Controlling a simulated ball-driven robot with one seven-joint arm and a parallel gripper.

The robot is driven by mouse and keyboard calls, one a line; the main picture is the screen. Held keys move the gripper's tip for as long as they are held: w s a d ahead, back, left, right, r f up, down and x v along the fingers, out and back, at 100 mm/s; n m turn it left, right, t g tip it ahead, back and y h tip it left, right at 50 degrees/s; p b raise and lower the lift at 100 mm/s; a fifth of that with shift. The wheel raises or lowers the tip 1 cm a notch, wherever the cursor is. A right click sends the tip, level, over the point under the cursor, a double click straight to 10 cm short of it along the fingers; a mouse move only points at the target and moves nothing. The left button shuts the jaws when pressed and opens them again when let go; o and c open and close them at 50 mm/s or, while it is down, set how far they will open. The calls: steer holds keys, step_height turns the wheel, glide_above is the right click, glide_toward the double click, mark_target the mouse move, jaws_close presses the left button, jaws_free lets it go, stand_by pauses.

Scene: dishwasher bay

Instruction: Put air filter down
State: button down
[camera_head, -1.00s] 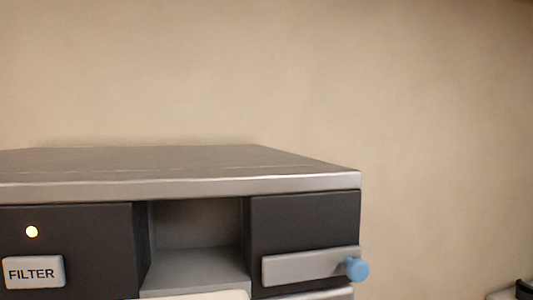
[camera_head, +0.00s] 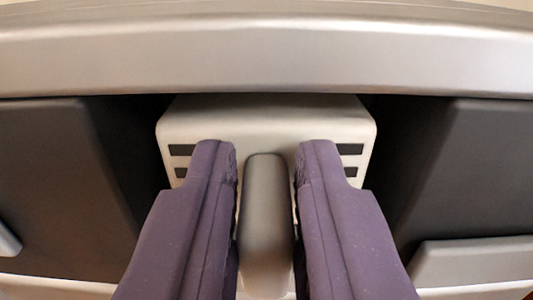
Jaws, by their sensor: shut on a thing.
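The air filter (camera_head: 265,122) is a pale, rounded block with dark slots on both sides and a grey upright handle (camera_head: 265,215). It sits in the opening between two dark front panels, under the machine's metal top edge. My gripper (camera_head: 266,160) has two purple fingers, one on each side of the handle, shut on it. The fingers cover parts of the filter's face, and its lower part is hidden.
The metal top edge (camera_head: 265,55) spans the view just above the filter. Dark panels stand at left (camera_head: 60,185) and right (camera_head: 475,180), with dark gaps beside the filter. A grey bar (camera_head: 475,260) is on the right panel.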

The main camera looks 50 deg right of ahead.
steer(key=shift+w+d+f+b, duration=0.1)
steer(key=shift+f+b, duration=0.1)
steer(key=shift+f, duration=0.25)
steer(key=shift+w+d+f+b, duration=0.1)
steer(key=shift+f+b, duration=0.1)
steer(key=shift+f, duration=0.25)
steer(key=shift+s+a+r, duration=0.2)
steer(key=shift+s+a, duration=0.05)
steer(key=c, duration=1.4)
jaws_free()
steer(key=shift+w+d+f, duration=0.1)
steer(key=shift+f, duration=0.15)
steer(key=o, duration=0.4)
steer(key=shift+r, duration=0.15)
